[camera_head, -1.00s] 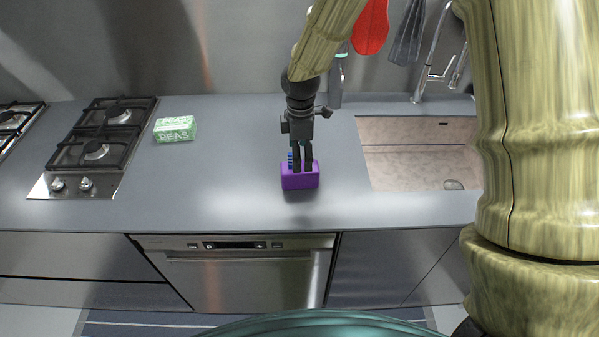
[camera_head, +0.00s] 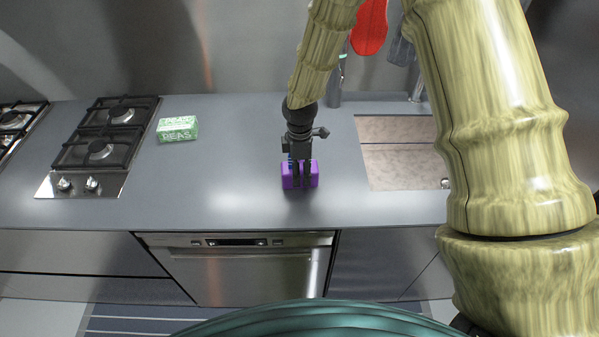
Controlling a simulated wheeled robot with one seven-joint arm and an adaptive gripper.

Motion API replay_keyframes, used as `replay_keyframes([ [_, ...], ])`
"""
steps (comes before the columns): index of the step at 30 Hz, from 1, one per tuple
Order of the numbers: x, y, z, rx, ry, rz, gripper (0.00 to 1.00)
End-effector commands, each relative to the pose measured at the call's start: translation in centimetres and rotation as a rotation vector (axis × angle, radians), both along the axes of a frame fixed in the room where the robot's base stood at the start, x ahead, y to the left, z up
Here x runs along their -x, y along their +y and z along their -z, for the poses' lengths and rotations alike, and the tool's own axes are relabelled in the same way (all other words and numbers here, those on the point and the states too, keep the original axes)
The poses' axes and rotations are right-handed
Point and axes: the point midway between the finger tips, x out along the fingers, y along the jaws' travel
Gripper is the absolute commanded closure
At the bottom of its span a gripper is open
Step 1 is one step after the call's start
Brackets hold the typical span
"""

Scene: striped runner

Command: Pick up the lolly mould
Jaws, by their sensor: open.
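The fingers look slightly apart. Whether they touch the mould cannot be told from this view.
A green peas box (camera_head: 177,129) lies on the counter (camera_head: 235,160) to the left, next to the gas hob (camera_head: 98,150). The sink (camera_head: 395,165) is to the right, partly hidden by my arm. The counter between box and mould is clear.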

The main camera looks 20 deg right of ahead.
Motion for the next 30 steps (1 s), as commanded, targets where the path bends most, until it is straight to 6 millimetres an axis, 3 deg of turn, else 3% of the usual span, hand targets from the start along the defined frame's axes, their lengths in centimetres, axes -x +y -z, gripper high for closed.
replay_keyframes([
  [8, 0.0, 0.01, 0.12, 0.0, 0.0, 0.0, 0.23],
  [17, 0.0, 0.01, 0.11, 0.0, 0.0, 0.0, 0.78],
  [30, -0.06, 0.02, -0.46, -0.001, -0.001, 0.0, 0.78],
])
